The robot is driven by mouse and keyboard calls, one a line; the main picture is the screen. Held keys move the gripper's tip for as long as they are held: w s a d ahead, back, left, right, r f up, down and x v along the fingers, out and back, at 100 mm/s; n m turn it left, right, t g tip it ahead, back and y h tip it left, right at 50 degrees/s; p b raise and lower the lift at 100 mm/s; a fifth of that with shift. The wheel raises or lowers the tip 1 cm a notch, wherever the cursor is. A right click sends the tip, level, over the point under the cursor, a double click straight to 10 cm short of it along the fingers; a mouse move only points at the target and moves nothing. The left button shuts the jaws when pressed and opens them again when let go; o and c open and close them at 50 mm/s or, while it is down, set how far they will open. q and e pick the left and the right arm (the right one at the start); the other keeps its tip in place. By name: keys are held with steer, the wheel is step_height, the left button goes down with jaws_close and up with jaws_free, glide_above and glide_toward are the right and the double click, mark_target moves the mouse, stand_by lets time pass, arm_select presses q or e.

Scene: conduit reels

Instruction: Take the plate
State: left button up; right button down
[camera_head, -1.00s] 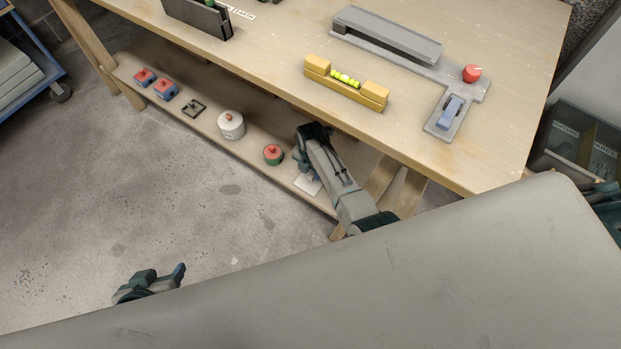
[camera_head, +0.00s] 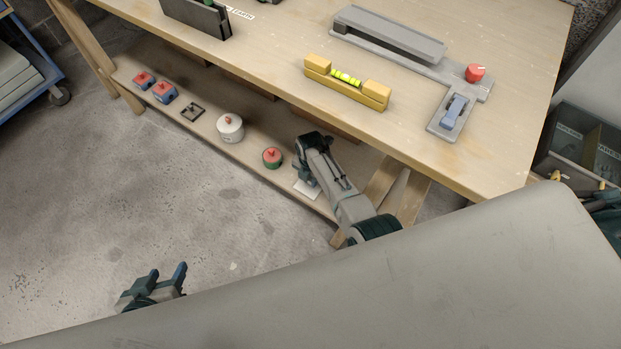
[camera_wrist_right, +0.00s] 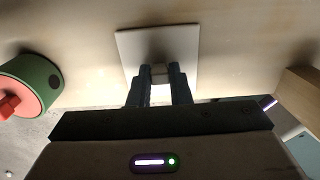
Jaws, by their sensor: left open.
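The plate is a pale square plate (camera_head: 307,189) lying near the right end of the low shelf under the workbench. My left gripper (camera_head: 166,270) is open and empty over the floor at lower left, far from the plate.
A green and red reel (camera_head: 272,157) stands left of the plate; it is also at left in the right wrist view (camera_wrist_right: 33,85). A white reel (camera_head: 230,127) and blue-red pieces (camera_head: 164,92) stand farther along. The workbench (camera_head: 430,160) overhangs the shelf.

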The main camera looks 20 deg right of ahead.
steer(key=shift+r+p, duration=0.9)
steer(key=shift+p, duration=0.2)
stand_by(0.5)
steer(key=shift+p, duration=0.3)
